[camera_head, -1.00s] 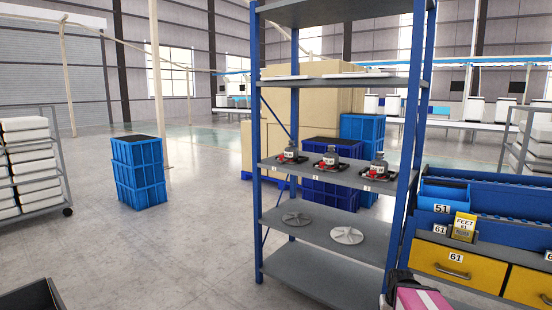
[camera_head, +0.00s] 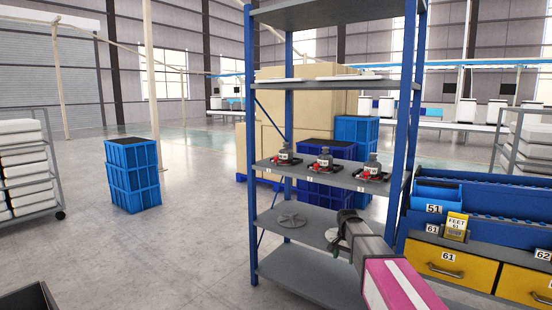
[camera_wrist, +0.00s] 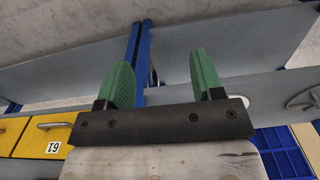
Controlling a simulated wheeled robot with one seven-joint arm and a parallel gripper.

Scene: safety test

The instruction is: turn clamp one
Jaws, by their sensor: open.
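Three grey clamps with red parts stand in a row on the middle board of the blue-framed shelf rack (camera_head: 270,265). The left clamp (camera_head: 286,156), middle clamp (camera_head: 325,160) and right clamp (camera_head: 373,168) each have a small white label. The label figures are too small to read surely. My gripper (camera_head: 336,232) is in front of the rack, below the clamp board in the picture. In the wrist view my gripper (camera_wrist: 163,76) has its two green fingers wide apart with nothing between them. No clamp is clear in the wrist view.
Below the clamps, a board holds a grey disc (camera_head: 292,220); another disc (camera_wrist: 304,97) shows in the wrist view. Yellow drawers (camera_head: 455,265) and a blue bin (camera_head: 437,195) stand right of the rack. Blue crates (camera_head: 133,175) stand left. Floor between crates and rack is clear.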

